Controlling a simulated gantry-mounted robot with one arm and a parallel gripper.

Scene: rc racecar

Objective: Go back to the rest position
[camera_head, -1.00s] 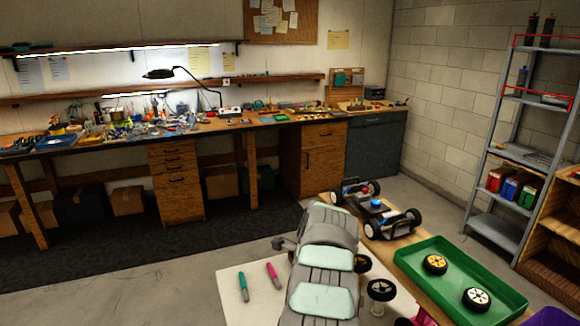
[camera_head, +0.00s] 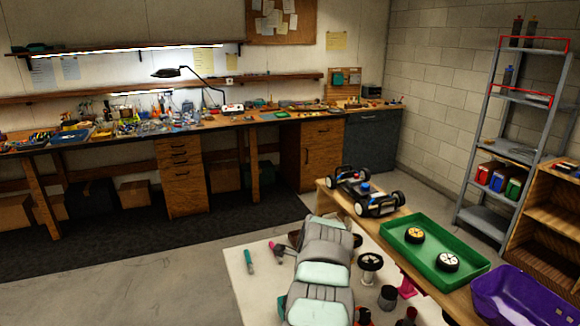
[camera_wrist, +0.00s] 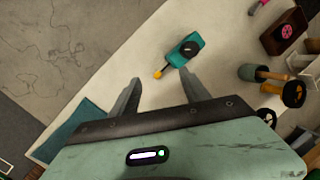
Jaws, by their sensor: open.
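My gripper (camera_wrist: 159,76) is open and empty in the wrist view. Its two grey fingers are apart above the pale work mat, with a teal tool with a yellow tip (camera_wrist: 185,50) just beyond the fingertips. I cannot tell the height gap. In the head view my arm covers part of the mat, and the fingers cannot be made out. The RC car (camera_head: 365,191) stands on the wooden table beyond my arm, with wheels on it. A green tray (camera_head: 462,243) holds a yellow-rimmed wheel (camera_head: 414,235) and a white-rimmed wheel (camera_head: 447,262).
A purple bin (camera_head: 520,298) sits at the lower right. A wheel on a stand (camera_head: 370,262) is close to the right of my arm. The floor to the left is clear.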

